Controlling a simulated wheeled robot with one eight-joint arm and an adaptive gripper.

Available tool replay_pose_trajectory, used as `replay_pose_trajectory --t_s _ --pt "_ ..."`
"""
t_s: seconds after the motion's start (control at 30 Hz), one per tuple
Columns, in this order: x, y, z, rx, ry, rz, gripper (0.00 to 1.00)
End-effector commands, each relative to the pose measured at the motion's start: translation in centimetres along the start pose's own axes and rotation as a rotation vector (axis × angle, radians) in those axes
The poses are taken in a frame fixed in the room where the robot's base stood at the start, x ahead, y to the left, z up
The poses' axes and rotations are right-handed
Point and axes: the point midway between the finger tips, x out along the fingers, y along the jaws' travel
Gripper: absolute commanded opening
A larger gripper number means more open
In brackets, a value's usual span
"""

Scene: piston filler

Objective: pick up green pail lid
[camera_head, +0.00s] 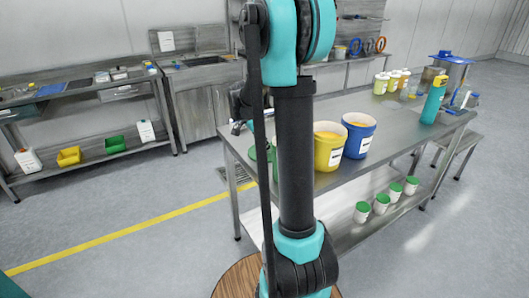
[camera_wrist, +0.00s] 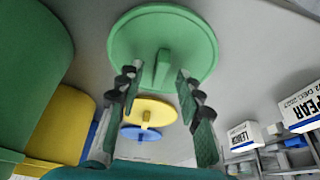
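The green pail lid (camera_wrist: 190,38) is a round disc with an upright bar handle (camera_wrist: 162,68), at the top middle of the wrist view. My gripper (camera_wrist: 156,78) is open. Its two fingers stand on either side of the handle, with visible gaps and no clear contact. The green pail (camera_wrist: 30,50) fills the upper left of the wrist view.
A yellow lid (camera_wrist: 165,108) and a blue lid (camera_wrist: 150,136) lie in line beyond the green one. A yellow pail (camera_head: 328,155) and a blue pail (camera_head: 360,143) stand on the steel table (camera_head: 390,115). Green-lidded tubs (camera_head: 381,204) sit on the lower shelf.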

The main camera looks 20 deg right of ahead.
Motion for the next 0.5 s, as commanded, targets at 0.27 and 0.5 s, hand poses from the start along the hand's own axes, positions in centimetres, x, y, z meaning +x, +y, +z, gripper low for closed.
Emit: replay_pose_trajectory --t_s 0.27,0.5 --pt "0.22 -0.01 0.0 0.0 0.0 0.0 0.34" --pt "0.19 -0.01 0.01 0.0 0.0 0.0 0.04"
